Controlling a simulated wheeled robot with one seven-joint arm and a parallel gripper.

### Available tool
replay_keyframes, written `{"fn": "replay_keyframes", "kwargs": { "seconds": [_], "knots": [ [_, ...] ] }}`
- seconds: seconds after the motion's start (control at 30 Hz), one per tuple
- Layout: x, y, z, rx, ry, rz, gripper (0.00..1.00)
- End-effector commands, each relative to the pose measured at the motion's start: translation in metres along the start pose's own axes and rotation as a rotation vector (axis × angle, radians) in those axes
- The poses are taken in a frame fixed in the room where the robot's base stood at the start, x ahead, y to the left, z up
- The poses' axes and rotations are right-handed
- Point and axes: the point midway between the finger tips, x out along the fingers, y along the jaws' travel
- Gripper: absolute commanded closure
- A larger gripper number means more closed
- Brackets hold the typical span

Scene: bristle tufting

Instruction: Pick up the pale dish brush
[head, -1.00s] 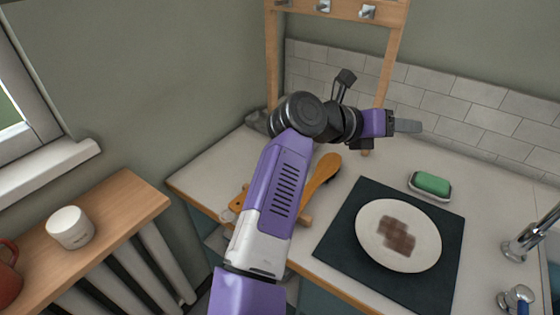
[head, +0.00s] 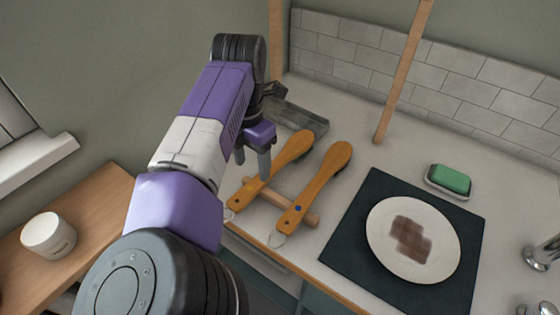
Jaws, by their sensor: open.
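Two wooden dish brushes lie side by side on the counter, with their handle ends towards the front edge. The left brush (head: 291,150) has a yellow dot and the right brush (head: 325,173) has a blue dot. Both look the same orange-brown; bristles are hidden, so I cannot tell which is the pale one. Both handles lie across a wooden bar (head: 310,218), and each has a metal ring at its end. My gripper (head: 252,165) is open and empty, fingers pointing down, beside the left brush's handle; contact is not visible.
A grey tray-like object (head: 302,118) lies behind the brushes. To the right are a dark mat (head: 346,243) with a stained plate (head: 382,225), a green sponge (head: 451,179) in a dish, and chrome taps. A white jar (head: 48,236) stands on a wooden shelf at left.

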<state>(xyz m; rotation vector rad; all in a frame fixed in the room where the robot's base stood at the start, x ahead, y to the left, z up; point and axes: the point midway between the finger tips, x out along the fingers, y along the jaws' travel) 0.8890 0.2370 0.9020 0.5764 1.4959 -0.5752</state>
Motion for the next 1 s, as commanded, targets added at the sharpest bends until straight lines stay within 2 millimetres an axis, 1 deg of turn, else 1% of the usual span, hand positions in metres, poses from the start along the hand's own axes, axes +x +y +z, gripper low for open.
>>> {"fn": "replay_keyframes", "kwargs": {
  "seconds": [0.17, 0.3, 0.4, 0.53, 0.73, 0.77, 0.8, 0.87, 1.0],
  "knots": [
    [0.018, -0.002, 0.000, 0.000, -0.002, -0.002, 0.42],
    [0.039, -0.004, 0.000, -0.001, -0.002, -0.003, 0.42],
    [0.051, -0.003, -0.001, -0.001, -0.002, -0.002, 0.42],
    [0.059, -0.003, 0.000, 0.000, -0.003, 0.000, 0.42],
    [0.060, -0.003, 0.000, 0.000, -0.003, 0.001, 0.42],
    [0.060, -0.003, 0.000, 0.000, -0.003, 0.001, 0.44],
    [0.059, -0.003, 0.000, 0.000, -0.003, 0.001, 0.52],
    [0.059, -0.003, -0.001, 0.000, -0.003, 0.001, 0.63],
    [0.059, -0.003, -0.001, 0.000, -0.003, 0.001, 0.91]
  ]
}}
